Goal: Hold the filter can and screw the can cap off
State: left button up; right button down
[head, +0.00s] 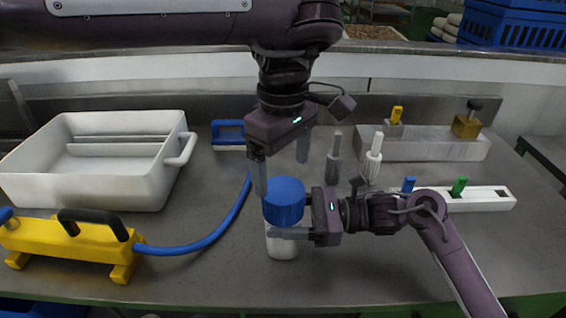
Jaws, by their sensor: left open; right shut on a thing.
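The filter can (282,246) is a white cylinder standing upright near the front middle of the bench. Its blue ribbed can cap (284,203) sits on top. My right gripper (282,233) reaches in from the right and is shut on the can just below the cap. My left gripper (284,172) points down from above and is open. Its fingers hang apart, one at the cap's upper left edge and the other behind and to the right. I cannot tell whether either finger touches the cap. The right gripper's finger hides part of the can.
A white tray (30,188) stands at the left, with a yellow device (70,243) and blue hose (215,238) before it. Grey (333,168) and white (372,165) bottles stand behind the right arm. A grey block (430,150) and white rail (485,199) lie at right.

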aim_at(283, 190)
pick_arm(q)
jog(key=shift+f+m, duration=0.1)
jog(key=shift+m, duration=0.5)
jog(key=shift+f, duration=3.9)
